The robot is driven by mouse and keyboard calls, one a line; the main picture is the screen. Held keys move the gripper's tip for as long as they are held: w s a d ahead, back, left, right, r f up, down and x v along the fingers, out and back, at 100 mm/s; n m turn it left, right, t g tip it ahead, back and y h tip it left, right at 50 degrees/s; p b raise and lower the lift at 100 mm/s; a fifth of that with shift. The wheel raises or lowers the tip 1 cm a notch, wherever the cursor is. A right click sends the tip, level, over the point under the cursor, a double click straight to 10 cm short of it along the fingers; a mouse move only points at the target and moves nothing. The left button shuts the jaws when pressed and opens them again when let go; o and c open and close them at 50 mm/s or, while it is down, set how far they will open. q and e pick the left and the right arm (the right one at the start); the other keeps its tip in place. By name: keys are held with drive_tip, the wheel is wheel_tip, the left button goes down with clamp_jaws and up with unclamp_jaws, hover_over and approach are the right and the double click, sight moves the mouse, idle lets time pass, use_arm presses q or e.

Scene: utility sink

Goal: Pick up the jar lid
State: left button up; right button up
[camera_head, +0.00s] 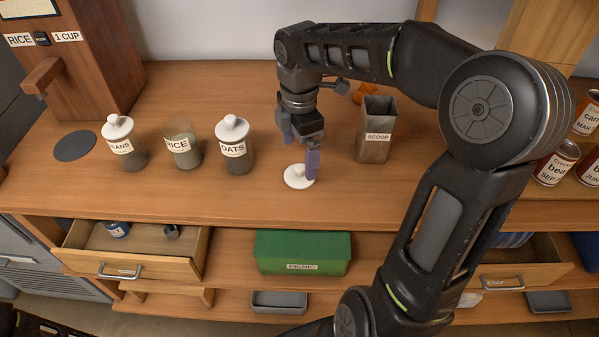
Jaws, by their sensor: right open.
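The white jar lid (297,182) lies flat on the wooden counter, right of the jars. My right gripper (301,158) points down over the lid with its fingers apart. One purple-grey finger comes down in front of the lid's right part and hides some of it. I cannot tell whether that finger touches the lid. The rice jar (181,146) stands without a lid between the beans jar (124,143) and the oats jar (234,146), which both wear white lids. My left gripper does not show.
A metal scoop holder (375,136) stands right of my gripper, with an orange item behind it. A wooden rice dispenser (95,50) is at the left, near a dark round mat (75,146). Cans (556,163) stand at the far right. Drawers (130,262) are open below the counter.

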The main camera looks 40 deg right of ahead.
sight(300, 167)
drive_tip(key=shift+s+f+p, duration=0.1)
drive_tip(key=shift+f+p, duration=0.45)
drive_tip(key=shift+f, duration=2.05)
drive_tip(key=c, duration=1.6)
drive_tip(key=shift+r, duration=0.2)
wheel_tip(300, 167, up, 10)
drive_tip(key=shift+f+b, duration=0.15)
drive_tip(key=shift+b, duration=0.3)
